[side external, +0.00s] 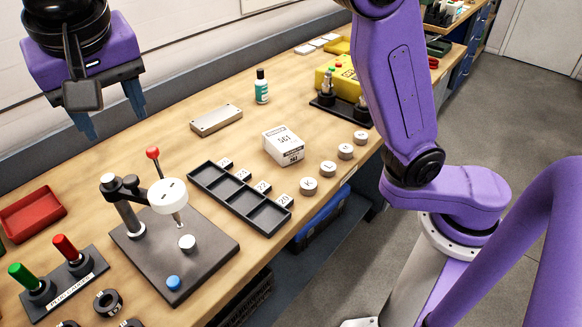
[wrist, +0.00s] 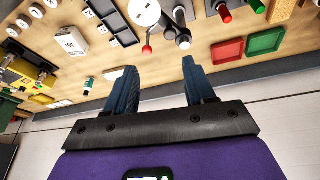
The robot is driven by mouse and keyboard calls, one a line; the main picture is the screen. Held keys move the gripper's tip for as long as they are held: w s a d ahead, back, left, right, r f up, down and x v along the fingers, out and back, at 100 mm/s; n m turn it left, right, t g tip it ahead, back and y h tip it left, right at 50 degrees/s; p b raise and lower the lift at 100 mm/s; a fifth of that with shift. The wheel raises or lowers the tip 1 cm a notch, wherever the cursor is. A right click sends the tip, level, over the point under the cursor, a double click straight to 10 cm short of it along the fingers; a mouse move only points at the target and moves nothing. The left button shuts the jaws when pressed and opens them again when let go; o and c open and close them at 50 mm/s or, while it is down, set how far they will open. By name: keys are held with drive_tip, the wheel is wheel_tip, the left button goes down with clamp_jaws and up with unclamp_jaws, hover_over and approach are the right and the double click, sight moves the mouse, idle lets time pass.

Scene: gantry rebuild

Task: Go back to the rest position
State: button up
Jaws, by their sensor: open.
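My gripper (side external: 112,115) hangs in the air at the upper left of the side view, above the far side of the workbench (side external: 130,150). Its two blue fingers are apart with nothing between them. In the wrist view my gripper (wrist: 163,85) also shows open and empty, its fingers pointing towards the bench. Below it and nearer the camera stands a black fixture (side external: 165,245) with a white round head (side external: 168,196) and a red-knobbed lever (side external: 153,153).
A black compartment tray (side external: 235,200), a white box (side external: 283,146), a metal block (side external: 216,120) and a small bottle (side external: 261,87) stand on the bench. Several round weights (side external: 328,169) line the front edge. Red and green handles (side external: 65,248) and a red tray (side external: 32,213) are at left.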

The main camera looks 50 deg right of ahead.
drive_tip(key=s+d+f+n+g, duration=0.1)
drive_tip(key=s+d+f+n, duration=0.4)
drive_tip(key=d, duration=0.5)
drive_tip(key=s+d+f+n+g+y, duration=0.1)
drive_tip(key=s+d+f+n, duration=0.4)
drive_tip(key=s+d+f, duration=0.2)
drive_tip(key=s+d+f+n+g, duration=0.1)
drive_tip(key=s+d+f+n, duration=0.4)
drive_tip(key=s+d, duration=0.5)
drive_tip(key=d+f, duration=0.1)
drive_tip(key=d, duration=0.4)
drive_tip(key=shift+d+g+y, duration=0.25)
drive_tip(key=shift+g+y, duration=0.05)
drive_tip(key=shift+y, duration=0.1)
